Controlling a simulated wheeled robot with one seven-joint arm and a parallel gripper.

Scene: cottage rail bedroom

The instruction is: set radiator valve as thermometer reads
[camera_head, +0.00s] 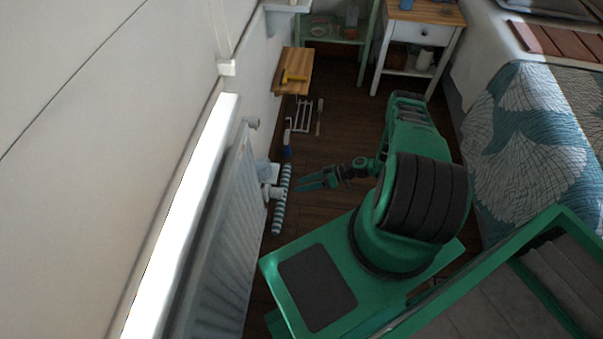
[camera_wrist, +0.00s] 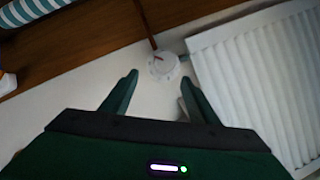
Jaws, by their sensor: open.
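In the wrist view a round white valve knob (camera_wrist: 163,65) with faint marks sits beside the end of the white ribbed radiator (camera_wrist: 260,80). A thin reddish-brown pipe runs from it toward the floor. My gripper (camera_wrist: 159,77) is open and empty, and the knob shows just beyond and between its fingertips. In the head view my gripper (camera_head: 312,180) points left toward the radiator (camera_head: 232,220), and a white fitting (camera_head: 274,193) that looks like the valve is just left of it. The marks are too small to read. I cannot make out a thermometer.
A teal-striped roll (camera_head: 282,205) lies on the floor between my gripper and the radiator. Behind it are a wall shelf (camera_head: 294,68) with a yellow-handled tool, a white rack (camera_head: 302,115) and a nightstand (camera_head: 410,32). The bed (camera_head: 535,130) stands right. Dark floor is open between.

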